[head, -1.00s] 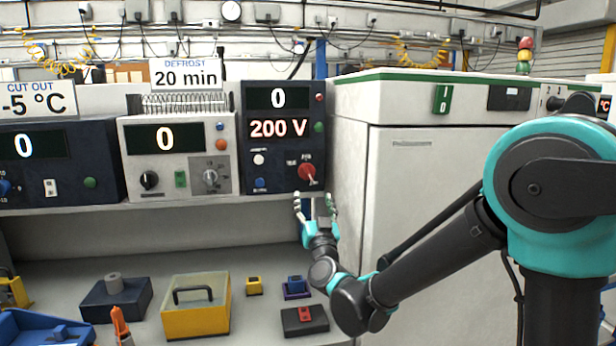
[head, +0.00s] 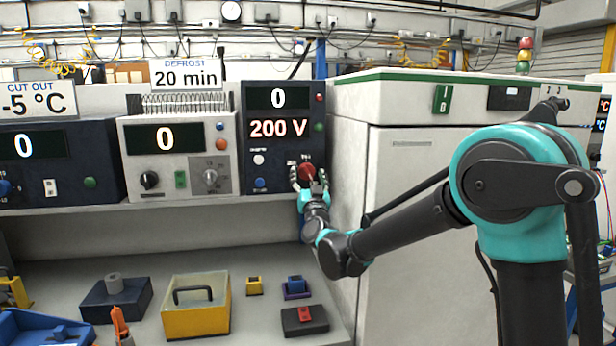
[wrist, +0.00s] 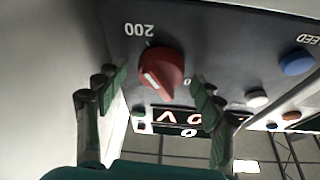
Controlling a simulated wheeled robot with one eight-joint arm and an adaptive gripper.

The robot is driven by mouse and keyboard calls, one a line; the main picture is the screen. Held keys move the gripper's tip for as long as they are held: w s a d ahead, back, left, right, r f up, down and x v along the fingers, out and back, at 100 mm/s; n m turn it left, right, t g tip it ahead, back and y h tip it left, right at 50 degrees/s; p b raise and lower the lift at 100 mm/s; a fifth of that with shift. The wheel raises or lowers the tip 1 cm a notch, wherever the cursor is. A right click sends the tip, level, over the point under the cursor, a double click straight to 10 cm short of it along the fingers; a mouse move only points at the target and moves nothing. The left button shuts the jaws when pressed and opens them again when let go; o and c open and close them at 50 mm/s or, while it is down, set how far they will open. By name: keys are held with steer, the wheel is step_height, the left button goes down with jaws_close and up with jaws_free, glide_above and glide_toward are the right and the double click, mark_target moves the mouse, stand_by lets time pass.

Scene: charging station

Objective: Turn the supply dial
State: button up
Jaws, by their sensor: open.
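The supply dial is a red knob (head: 307,172) low on the front of the dark supply unit (head: 250,160). The unit's displays read 0 above and 200 V below. In the wrist view the red knob (wrist: 160,73) has a pale pointer mark and a 200 label beside it, and the panel appears upside down. My gripper (head: 308,178) is in front of the knob and partly covers it in the head view. In the wrist view my gripper (wrist: 155,88) is open, with one finger on each side of the knob; I cannot tell whether they touch it.
A white unit (head: 178,158) stands to the left, and a tall white cabinet (head: 410,200) to the right. Boxes lie on the bench below.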

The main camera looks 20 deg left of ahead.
steer(key=shift+c, duration=0.5)
steer(key=c, duration=1.1)
steer(key=shift+o, duration=0.2)
steer(key=shift+m, duration=0.4)
steer(key=shift+s+a+m+t+h, duration=0.1)
steer(key=shift+m+t+h, duration=0.1)
steer(key=shift+m+h, duration=1.25)
steer(key=shift+m+t+h, duration=0.2)
steer(key=shift+m+h, duration=0.35)
steer(key=shift+m, duration=1.7)
steer(key=o, duration=1.2)
steer(key=shift+c, duration=0.2)
